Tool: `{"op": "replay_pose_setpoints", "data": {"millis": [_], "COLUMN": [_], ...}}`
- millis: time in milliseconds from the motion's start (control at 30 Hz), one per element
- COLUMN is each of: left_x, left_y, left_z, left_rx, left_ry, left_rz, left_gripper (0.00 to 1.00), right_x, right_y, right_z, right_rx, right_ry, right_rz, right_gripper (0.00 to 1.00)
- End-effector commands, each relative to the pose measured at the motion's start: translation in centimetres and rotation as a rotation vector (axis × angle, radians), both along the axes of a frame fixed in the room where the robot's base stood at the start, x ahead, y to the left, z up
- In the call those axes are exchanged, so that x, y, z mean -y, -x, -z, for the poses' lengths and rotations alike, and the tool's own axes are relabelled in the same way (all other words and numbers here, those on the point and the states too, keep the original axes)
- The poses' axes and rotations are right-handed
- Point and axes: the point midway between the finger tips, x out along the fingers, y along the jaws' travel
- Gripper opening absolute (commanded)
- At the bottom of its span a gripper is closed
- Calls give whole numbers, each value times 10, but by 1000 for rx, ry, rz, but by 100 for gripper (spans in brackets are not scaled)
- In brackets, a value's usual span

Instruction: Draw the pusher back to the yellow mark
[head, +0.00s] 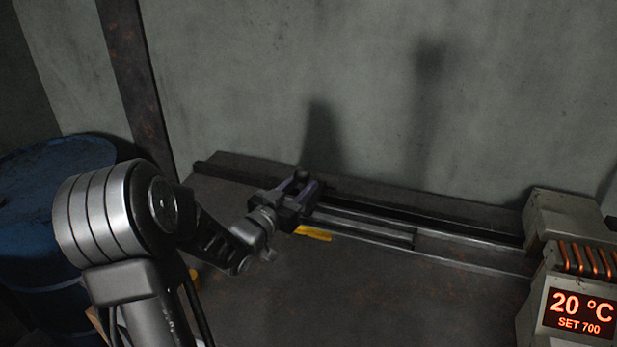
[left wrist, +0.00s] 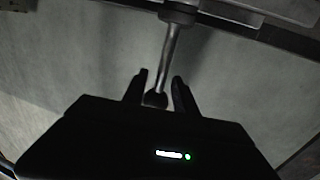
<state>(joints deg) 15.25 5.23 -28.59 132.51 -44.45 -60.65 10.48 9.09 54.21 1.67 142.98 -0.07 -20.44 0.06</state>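The pusher lies on the table at the back; its bar (head: 365,226) runs right toward the heater. Its upright handle ends in a dark round knob (head: 300,173). My left gripper (head: 299,188) is at the handle, with its two fingers apart on either side of it. In the left wrist view the knob (left wrist: 155,98) and its rod (left wrist: 169,55) show between the fingertips (left wrist: 158,85), with a narrow gap on the right side. The yellow mark (head: 313,233) shows just below and right of the gripper. The gripper hides the pusher's left end. My right gripper is out of view.
A grey heater (head: 560,285) with glowing coils and a display reading 20 °C, SET 700 stands at the right. A blue barrel (head: 45,220) stands at the left. The wall is close behind the table (head: 400,300), whose front area is bare.

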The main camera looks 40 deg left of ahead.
Motion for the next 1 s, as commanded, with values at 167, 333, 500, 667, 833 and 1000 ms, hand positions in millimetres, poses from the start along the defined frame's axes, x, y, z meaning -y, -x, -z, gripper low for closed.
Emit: {"op": "replay_pose_setpoints", "data": {"millis": [167,333,500,667,833,1000], "left_x": [-3,-4,-4,-4,-4,-4], "left_y": [-26,-37,-37,-37,-36,-37], "left_z": [-1,0,0,0,0,-1], "left_rx": [-2,0,0,0,0,1], "left_ry": [0,0,0,0,0,0], "left_rz": [1,0,-1,-1,-1,0], "left_gripper": [34,34,34,27,13,0], "right_x": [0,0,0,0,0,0], "right_y": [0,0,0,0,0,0], "right_z": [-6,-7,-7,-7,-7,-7], "right_rx": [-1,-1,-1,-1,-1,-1], "right_ry": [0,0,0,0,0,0], "right_rz": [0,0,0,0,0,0], "right_gripper": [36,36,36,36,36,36]}}
